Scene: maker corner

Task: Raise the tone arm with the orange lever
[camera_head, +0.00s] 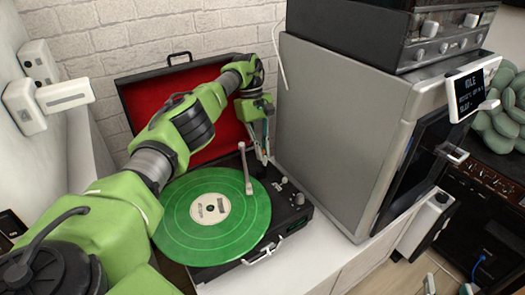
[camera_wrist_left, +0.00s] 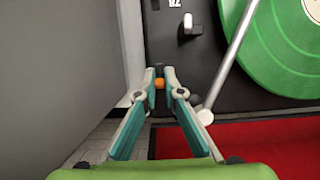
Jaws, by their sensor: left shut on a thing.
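The black record player (camera_head: 292,215) has its red-lined lid open and a green record (camera_head: 170,222) on its platter. The pale tone arm (camera_head: 246,170) reaches from the back over the record's right edge; whether its tip touches the record I cannot tell. It also shows in the left wrist view (camera_wrist_left: 230,62). My left gripper (camera_head: 263,158) is lowered beside the tone arm's base. In the left wrist view its fingertips (camera_wrist_left: 159,74) are closed on the small orange lever (camera_wrist_left: 159,84). In the head view the lever is hidden. Two fingertips of my right gripper (camera_head: 448,287) show apart at the bottom edge.
A large grey machine (camera_head: 340,110) stands close on the right of the player, with a dark unit (camera_head: 400,35) on top. The open lid (camera_head: 207,145) stands behind. A white counter (camera_head: 300,262) carries the player. Small knobs (camera_head: 298,198) sit right of the record.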

